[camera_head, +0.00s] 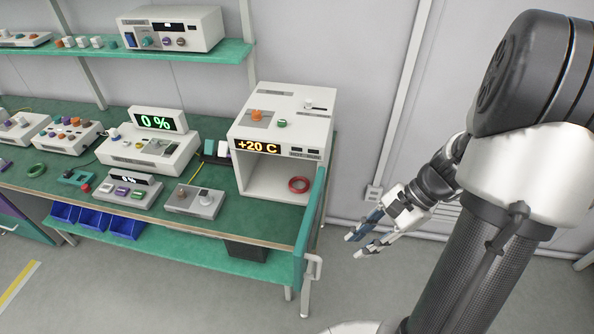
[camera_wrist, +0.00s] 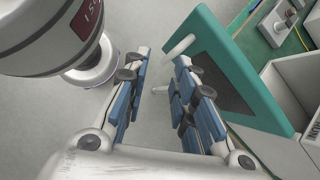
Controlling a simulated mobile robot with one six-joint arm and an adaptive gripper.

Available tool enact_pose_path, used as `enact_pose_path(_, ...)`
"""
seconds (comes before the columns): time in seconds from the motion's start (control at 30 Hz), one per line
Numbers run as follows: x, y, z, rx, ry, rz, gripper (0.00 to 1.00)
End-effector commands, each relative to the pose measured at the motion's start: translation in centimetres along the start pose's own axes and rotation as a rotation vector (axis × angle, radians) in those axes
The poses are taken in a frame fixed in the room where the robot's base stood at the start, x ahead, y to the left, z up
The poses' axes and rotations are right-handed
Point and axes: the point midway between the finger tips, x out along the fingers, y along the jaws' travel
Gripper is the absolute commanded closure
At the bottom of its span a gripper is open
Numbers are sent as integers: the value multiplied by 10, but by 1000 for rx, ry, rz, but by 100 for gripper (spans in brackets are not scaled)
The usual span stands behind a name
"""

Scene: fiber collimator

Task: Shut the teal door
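The teal door (camera_head: 309,222) stands open at the front right of a white box (camera_head: 285,135) with a "+20 C" display. In the head view I see it nearly edge-on, swung out past the bench's front edge. Its white handle (camera_head: 312,268) is at the outer end. My gripper (camera_head: 354,246) is to the right of the door, apart from it, with its fingers spread and empty. In the wrist view the door (camera_wrist: 268,121) shows its dark panel right of my gripper (camera_wrist: 161,62). The handle (camera_wrist: 179,47) is near the right finger; whether they touch is unclear.
A red ring (camera_head: 298,185) lies inside the open box. The green bench (camera_head: 262,228) carries several instruments left of the box. A shelf (camera_head: 205,52) hangs above. Blue bins (camera_head: 95,217) sit below. The floor in front of the bench is largely clear.

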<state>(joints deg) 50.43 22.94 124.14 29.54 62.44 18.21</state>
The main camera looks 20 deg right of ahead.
Motion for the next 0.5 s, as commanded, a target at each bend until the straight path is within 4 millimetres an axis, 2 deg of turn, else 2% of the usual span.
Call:
enact_pose_path(0.03, 7, 7, -24, 97, -39, -45, 81)
enact_pose_path(0.1, 15, 13, -51, 196, -73, -102, 86)
enact_pose_path(0.2, 25, 22, -78, 305, -108, -163, 93)
enact_pose_path(0.3, 31, 28, -93, 366, -128, -198, 99)
enact_pose_path(0.5, 45, 28, -98, 390, -135, -212, 100)
